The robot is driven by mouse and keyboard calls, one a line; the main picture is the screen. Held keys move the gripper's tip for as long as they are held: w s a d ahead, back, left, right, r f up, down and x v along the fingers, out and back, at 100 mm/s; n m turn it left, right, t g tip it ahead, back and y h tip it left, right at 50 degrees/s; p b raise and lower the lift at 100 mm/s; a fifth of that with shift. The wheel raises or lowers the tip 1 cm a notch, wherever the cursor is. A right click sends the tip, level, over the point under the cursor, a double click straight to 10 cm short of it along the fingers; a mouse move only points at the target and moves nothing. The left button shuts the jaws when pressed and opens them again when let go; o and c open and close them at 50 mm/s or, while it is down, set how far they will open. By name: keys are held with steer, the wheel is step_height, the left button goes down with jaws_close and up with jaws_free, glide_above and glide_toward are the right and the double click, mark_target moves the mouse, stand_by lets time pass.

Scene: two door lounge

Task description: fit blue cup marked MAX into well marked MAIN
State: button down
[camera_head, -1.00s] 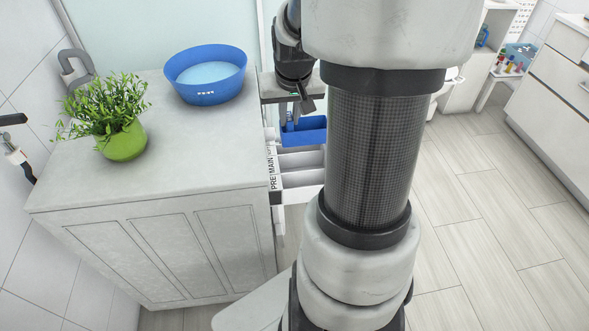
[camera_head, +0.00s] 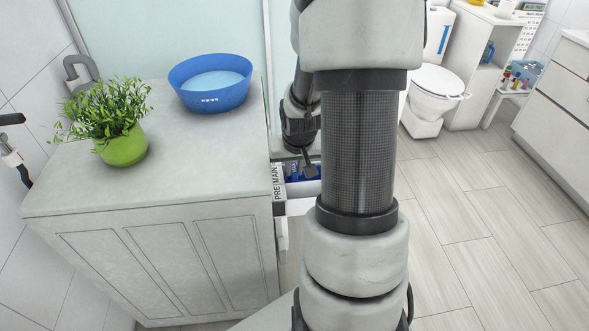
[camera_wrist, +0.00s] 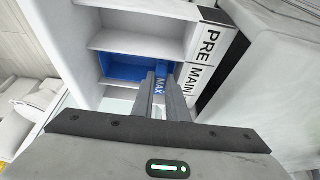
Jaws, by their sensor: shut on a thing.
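The blue cup (camera_wrist: 122,67) is an open box with MAX on its grip tab. It also shows in the head view (camera_head: 303,174), partly hidden by my arm. My gripper (camera_wrist: 158,80) is shut on the tab; in the head view it (camera_head: 308,166) is over the drawer. The cup is within the white walls of the well beside the MAIN label (camera_wrist: 206,87). I cannot tell whether it rests on the bottom. The PRE label (camera_wrist: 214,40) is beside the neighbouring white compartment (camera_wrist: 140,40), which looks empty.
The white drawer (camera_head: 300,207) juts from a grey cabinet (camera_head: 150,185). On the cabinet top are a blue basin (camera_head: 210,98) and a potted plant (camera_head: 123,147). A toilet (camera_head: 432,95) stands behind. The tiled floor at right is clear.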

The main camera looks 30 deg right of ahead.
steer(key=shift+f, duration=0.2)
steer(key=c, duration=2)
jaws_free()
steer(key=shift+r, duration=0.1)
steer(key=shift+r, duration=0.25)
steer(key=p+v, duration=0.4)
steer(key=v, duration=0.7)
steer(key=shift+s+r, duration=0.1)
steer(key=shift+r, duration=0.3)
